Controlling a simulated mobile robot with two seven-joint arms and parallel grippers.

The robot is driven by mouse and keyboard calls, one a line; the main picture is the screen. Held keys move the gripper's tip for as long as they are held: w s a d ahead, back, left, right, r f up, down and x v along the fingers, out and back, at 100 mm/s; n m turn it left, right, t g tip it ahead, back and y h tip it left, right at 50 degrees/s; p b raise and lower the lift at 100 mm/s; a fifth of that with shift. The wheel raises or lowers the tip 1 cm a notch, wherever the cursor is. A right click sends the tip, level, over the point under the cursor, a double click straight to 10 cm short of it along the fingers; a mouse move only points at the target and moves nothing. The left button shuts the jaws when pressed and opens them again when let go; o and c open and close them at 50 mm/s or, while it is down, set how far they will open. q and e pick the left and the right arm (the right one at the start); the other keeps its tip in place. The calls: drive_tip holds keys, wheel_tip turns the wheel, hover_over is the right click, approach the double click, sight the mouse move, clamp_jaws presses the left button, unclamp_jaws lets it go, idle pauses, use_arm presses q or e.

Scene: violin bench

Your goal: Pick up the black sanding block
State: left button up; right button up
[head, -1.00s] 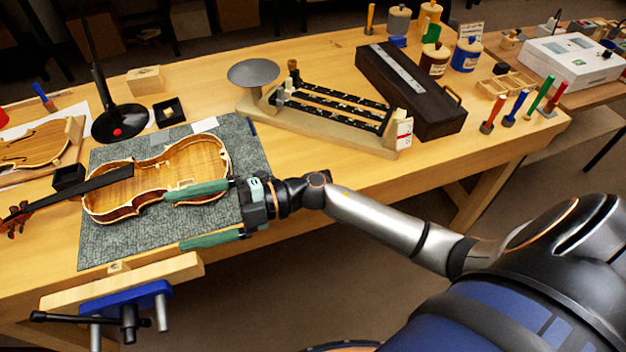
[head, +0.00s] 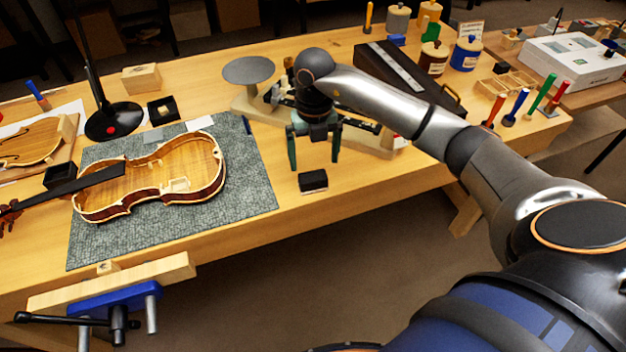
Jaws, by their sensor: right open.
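The black sanding block (head: 313,182) lies on the bare wooden bench top near the front edge, right of the grey mat. My right gripper (head: 314,163) points down just above and behind the block in the picture. Its two green fingers are spread wide, with nothing between them. The gap between fingertips and block is small, but its exact height cannot be told. My left gripper is not in view.
A violin body (head: 160,180) lies on the grey mat (head: 235,190) to the left. A scale (head: 248,72) and a long dark case (head: 375,58) stand behind my right gripper. A vise (head: 110,305) juts from the bench front. Bench right of the block is clear.

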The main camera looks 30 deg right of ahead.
sight(313, 175)
drive_tip(key=shift+w+f, duration=0.2)
drive_tip(key=shift+f, duration=3.35)
drive_tip(key=shift+r, duration=0.1)
drive_tip(key=c, duration=1.2)
drive_tip(key=shift+r, duration=0.1)
drive_tip(key=shift+c, duration=0.2)
drive_tip(key=shift+r, duration=0.2)
wheel_tip(313, 175, up, 2)
drive_tip(key=shift+w+r, duration=0.1)
drive_tip(key=s+a+r, duration=0.3)
drive_tip(key=a+r, duration=0.7)
drive_tip(key=a, duration=0.3)
drive_tip(key=shift+s+a, duration=0.25)
drive_tip(key=shift+a, duration=0.05)
